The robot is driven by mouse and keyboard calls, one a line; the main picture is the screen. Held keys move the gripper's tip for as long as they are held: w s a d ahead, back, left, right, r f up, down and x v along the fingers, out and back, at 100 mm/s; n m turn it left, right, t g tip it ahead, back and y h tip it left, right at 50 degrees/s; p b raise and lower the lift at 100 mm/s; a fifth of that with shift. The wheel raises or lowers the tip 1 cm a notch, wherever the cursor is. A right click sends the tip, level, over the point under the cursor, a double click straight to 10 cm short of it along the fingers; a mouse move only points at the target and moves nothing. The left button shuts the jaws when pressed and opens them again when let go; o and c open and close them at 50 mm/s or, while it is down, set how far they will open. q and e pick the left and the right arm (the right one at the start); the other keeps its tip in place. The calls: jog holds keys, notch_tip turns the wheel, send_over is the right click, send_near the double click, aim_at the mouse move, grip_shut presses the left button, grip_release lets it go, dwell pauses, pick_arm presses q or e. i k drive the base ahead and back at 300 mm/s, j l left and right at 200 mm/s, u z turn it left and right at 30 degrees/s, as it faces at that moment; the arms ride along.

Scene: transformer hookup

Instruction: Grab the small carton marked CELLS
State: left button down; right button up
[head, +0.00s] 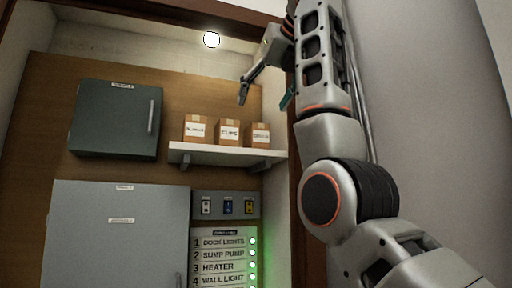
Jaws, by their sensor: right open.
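Three small brown cartons stand in a row on a white shelf (222,156). The right carton (258,135) has a blurred label that looks most like CELLS. The middle carton (228,132) seems to read CLIPS. The left carton's (195,130) label is too blurred to read surely. My right gripper (265,97) is open and empty, above the right end of the shelf in the picture, apart from the cartons. One dark finger shows on its left and a teal patch on its right. My left gripper is not in view.
A dark grey cabinet (117,119) hangs left of the shelf. A larger grey cabinet (120,235) is below it. Several switches (228,206) and a lit panel (223,258) sit under the shelf. A brown frame post (302,190) stands on the right.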

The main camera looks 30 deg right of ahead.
aim_at(257, 135)
jog(key=i+l, duration=0.75)
